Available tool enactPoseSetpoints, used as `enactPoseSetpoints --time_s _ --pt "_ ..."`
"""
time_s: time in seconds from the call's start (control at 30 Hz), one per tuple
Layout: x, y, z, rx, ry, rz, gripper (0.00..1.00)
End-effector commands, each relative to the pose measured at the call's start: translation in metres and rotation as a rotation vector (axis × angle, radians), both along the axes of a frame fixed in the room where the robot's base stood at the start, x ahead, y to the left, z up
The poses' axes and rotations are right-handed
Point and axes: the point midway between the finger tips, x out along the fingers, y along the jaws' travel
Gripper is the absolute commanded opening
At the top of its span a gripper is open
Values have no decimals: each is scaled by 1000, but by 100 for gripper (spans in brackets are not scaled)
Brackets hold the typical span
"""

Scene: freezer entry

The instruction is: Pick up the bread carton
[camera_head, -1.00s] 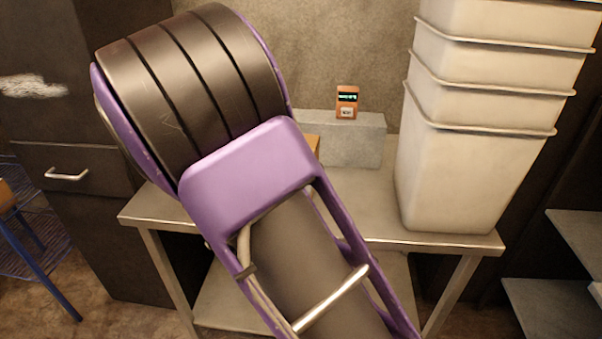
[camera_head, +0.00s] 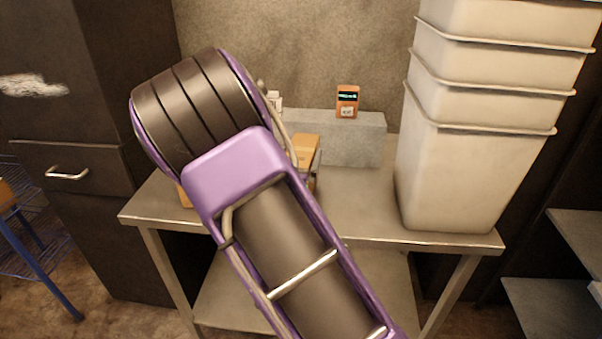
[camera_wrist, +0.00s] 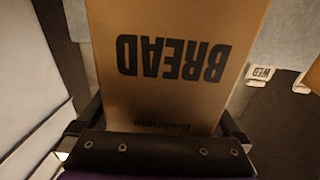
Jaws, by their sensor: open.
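The bread carton (camera_wrist: 175,60) is a tan box with "BREAD" in dark letters, upside down in the wrist view. It fills the middle of that view. My gripper (camera_wrist: 160,120) is open, with one dark finger on each side of the carton's near end. I cannot tell whether the fingers touch it. In the head view a tan box (camera_head: 305,148), likely this carton, shows on the metal table (camera_head: 365,210) just right of my arm. My arm hides most of the gripper there.
A grey block (camera_head: 355,140) with a small orange device (camera_head: 347,101) on top stands at the table's back. Stacked white bins (camera_head: 455,180) fill the right end. Another orange-tan item (camera_head: 184,196) peeks out left of my arm. A dark cabinet (camera_head: 70,220) stands at left.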

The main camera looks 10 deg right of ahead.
Motion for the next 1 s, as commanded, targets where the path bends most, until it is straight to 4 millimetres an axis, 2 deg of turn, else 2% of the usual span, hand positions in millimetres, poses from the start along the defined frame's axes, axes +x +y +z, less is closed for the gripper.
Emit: enactPoseSetpoints --time_s 0.03,0.07,0.5,0.6,0.87,1.0 --pt "0 0 0 0 0 0 100" --pt "0 0 0 0 0 0 95" --pt "0 0 0 0 0 0 15" --pt "0 0 0 0 0 0 0" --pt "0 0 3 -1 -6 0 0" --pt "0 0 11 0 -7 0 0"
